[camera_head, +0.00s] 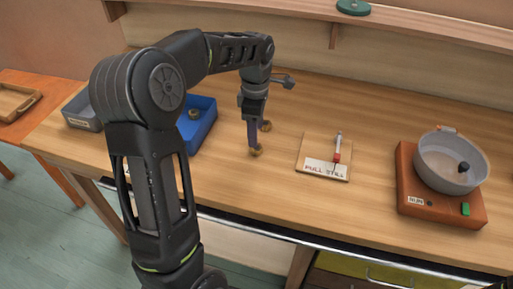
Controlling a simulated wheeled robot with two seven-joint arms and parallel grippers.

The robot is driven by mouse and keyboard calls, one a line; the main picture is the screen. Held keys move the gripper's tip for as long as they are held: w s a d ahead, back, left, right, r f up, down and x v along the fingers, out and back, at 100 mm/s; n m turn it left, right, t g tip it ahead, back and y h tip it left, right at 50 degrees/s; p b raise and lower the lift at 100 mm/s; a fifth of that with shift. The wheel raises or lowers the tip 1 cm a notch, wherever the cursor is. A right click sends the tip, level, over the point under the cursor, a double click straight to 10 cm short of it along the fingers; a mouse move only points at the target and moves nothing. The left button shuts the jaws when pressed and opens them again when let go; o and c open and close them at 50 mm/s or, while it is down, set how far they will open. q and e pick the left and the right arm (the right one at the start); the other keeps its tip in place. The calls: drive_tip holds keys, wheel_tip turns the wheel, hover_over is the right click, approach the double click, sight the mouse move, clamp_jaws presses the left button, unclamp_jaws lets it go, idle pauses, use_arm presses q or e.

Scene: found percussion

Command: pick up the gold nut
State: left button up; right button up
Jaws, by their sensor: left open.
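My left gripper (260,139) points down over the middle of the table, its two dark purple fingers apart. A small gold-brown round piece (257,151), which looks like a gold nut, shows at the tip of the nearer finger. A similar gold piece (267,126) shows beside the farther finger. I cannot tell whether the fingers touch either one. Another dull gold, nut-like piece (194,114) lies in the blue tray (207,130) to the left, partly hidden by my arm. My right gripper is not in view.
A wooden board (309,164) with a printed label and a red-and-white stick lies right of my left gripper. Farther right, a grey bowl (437,173) sits on a red-brown base (411,190). A grey bin (79,117) is at the left. A shelf (420,28) runs along the back.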

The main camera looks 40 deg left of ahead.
sight(258, 151)
use_arm(q)
drive_tip(key=shift+f, duration=0.15)
drive_tip(key=shift+s+d+f+p, duration=0.1)
drive_tip(key=shift+f+p, duration=0.25)
drive_tip(key=shift+f, duration=0.95)
drive_tip(key=shift+d+f+p, duration=0.1)
drive_tip(key=shift+f+p, duration=0.25)
drive_tip(key=shift+f, duration=0.95)
drive_tip(key=shift+c, duration=0.2)
clamp_jaws()
